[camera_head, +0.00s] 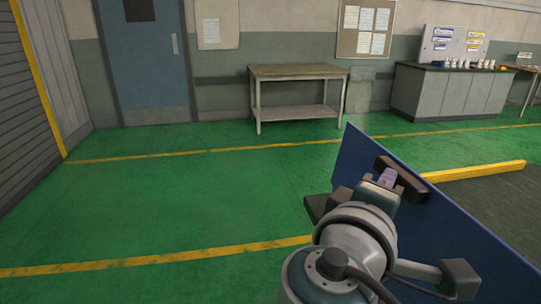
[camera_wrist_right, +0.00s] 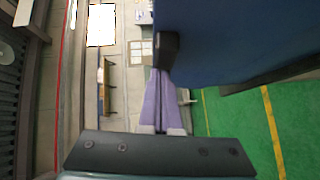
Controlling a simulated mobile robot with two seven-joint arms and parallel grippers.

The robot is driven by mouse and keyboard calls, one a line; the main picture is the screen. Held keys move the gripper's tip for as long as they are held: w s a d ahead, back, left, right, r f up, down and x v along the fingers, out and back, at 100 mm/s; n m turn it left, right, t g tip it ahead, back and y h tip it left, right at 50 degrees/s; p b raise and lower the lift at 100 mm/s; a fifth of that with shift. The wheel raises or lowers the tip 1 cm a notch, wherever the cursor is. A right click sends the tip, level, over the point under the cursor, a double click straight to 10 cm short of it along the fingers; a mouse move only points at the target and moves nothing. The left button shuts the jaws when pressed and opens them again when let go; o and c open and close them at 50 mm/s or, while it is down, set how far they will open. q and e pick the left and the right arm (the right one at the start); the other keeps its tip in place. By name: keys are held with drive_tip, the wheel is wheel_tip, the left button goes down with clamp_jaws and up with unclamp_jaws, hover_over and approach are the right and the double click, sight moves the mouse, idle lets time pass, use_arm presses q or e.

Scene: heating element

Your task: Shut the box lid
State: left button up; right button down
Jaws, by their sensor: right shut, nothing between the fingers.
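A large flat blue panel (camera_head: 440,225), which looks like the box lid, stands steeply tilted at the right in the head view. In the right wrist view the blue panel (camera_wrist_right: 235,35) fills the upper right, with a small dark block (camera_wrist_right: 167,48) at its left edge. My right gripper (camera_head: 388,176) is in front of the panel's near face. Its purple fingers (camera_wrist_right: 162,100) are shut and empty, their tips close to the dark block; I cannot tell whether they touch. The box body is not clearly visible. My left gripper is out of view.
Green floor (camera_head: 190,205) with yellow lines is open to the left. A wooden table (camera_head: 295,72) and a grey cabinet (camera_head: 450,90) stand along the back wall, beside a blue door (camera_head: 145,65). A yellow strip (camera_head: 475,171) edges a dark floor area behind the panel.

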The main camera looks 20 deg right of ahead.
sight(419, 180)
drive_tip(key=d+y+p, duration=0.1)
drive_tip(key=s+d+m+p, duration=0.1)
drive_tip(key=d+p, duration=0.1)
drive_tip(key=d+r+m+y+p, duration=0.1)
drive_tip(key=d, duration=0.1)
drive_tip(key=shift+s+r+g+y+p, duration=0.1)
drive_tip(key=shift+s+g+y+p, duration=0.05)
drive_tip(key=shift+g+y+p, duration=0.2)
drive_tip(key=s+d+f+m+y+p, duration=0.3)
drive_tip(key=d+f+y, duration=0.3)
drive_tip(key=d+f, duration=0.4)
drive_tip(key=shift+d+m, duration=0.4)
drive_tip(key=shift+d, duration=0.6)
drive_tip(key=shift+f, duration=0.25)
